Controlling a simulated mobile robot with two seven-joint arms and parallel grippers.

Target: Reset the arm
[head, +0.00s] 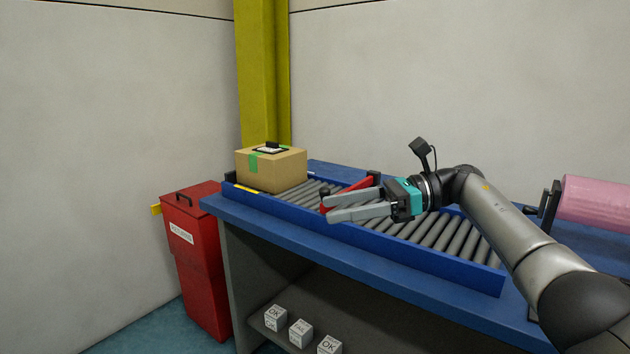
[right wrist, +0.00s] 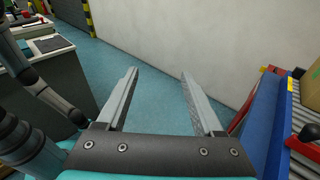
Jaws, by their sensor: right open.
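The red gate arm (head: 352,187) lies slantwise above the roller conveyor (head: 440,232), with a black part at its far end. My right gripper (head: 327,208) is in front of the red arm and hides part of it in the head view. Its grey fingers are apart and point left. In the right wrist view, my right gripper (right wrist: 160,73) has nothing between its fingers. A red piece (right wrist: 303,148) with a black part shows there at the right edge, outside the fingers. My left gripper is not in view.
A cardboard box (head: 272,170) sits at the conveyor's far left end. A red bin (head: 198,255) stands left of the blue table (head: 270,232). Several white cubes (head: 300,332) lie on the shelf below. A pink roll (head: 595,202) is at right.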

